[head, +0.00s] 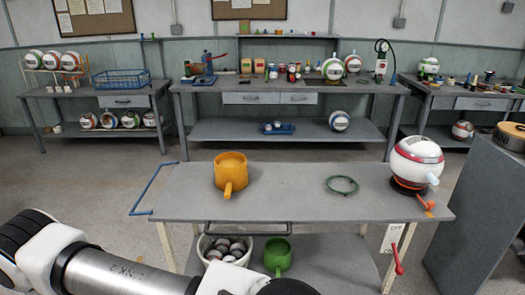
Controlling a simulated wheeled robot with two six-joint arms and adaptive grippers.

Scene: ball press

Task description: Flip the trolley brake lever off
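The trolley (300,188) stands in front of me with a grey top. A red lever (398,262) hangs on its right front side and slants downward, its knob at the lower end. A white plate (393,236) behind the lever has small lettering; "OFF" seems to be near its top, and the lower text is partly hidden. My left arm comes in from the lower left and runs along the bottom edge. Its gripper fingers are out of the frame. My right arm and gripper are not in view. Nothing of mine touches the lever.
On the trolley top are an orange mug (231,171), a green ring (341,185) and a white-red ball (416,160) on a stand. A bucket (226,250) and green cup (277,255) sit on the lower shelf. A grey cabinet (478,220) stands right of the lever, with a gap between.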

